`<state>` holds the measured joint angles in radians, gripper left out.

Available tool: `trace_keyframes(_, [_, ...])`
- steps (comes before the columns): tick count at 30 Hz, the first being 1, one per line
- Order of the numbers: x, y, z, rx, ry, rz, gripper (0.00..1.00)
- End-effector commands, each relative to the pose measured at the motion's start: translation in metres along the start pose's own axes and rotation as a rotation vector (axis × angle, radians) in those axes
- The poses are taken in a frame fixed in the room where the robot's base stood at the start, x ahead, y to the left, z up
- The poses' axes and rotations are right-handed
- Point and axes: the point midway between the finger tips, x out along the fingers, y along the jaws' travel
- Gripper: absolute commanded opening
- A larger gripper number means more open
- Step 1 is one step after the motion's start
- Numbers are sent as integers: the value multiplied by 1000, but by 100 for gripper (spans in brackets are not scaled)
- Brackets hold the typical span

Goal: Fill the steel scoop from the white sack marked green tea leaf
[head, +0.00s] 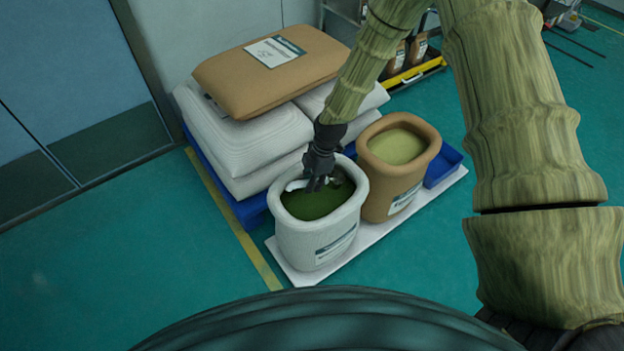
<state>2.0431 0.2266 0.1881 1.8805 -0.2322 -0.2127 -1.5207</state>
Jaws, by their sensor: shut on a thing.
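The white sack (323,244) stands open on a white board and holds dark green leaf. A label is on its front, but its words are too small to read. My gripper (317,184) reaches down into the mouth of this sack, just above or at the leaf. It is shut on the steel scoop (297,185), of which a bright, pale part shows at the left of the fingers inside the rim. The rest of the scoop is hidden by the gripper and the leaf, so I cannot tell how full it is.
A brown open sack (393,190) with paler contents stands close at the right. A blue tray (443,168) is beyond it. White sacks with a brown sack (270,75) on top are stacked behind on a blue pallet. Green floor at the left is clear.

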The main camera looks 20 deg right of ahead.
Motion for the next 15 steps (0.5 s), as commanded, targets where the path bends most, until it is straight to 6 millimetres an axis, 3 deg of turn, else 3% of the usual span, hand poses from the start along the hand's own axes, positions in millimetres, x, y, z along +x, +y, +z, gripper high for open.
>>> trace_keyframes(15, [39, 0, 9, 1, 0, -1, 0])
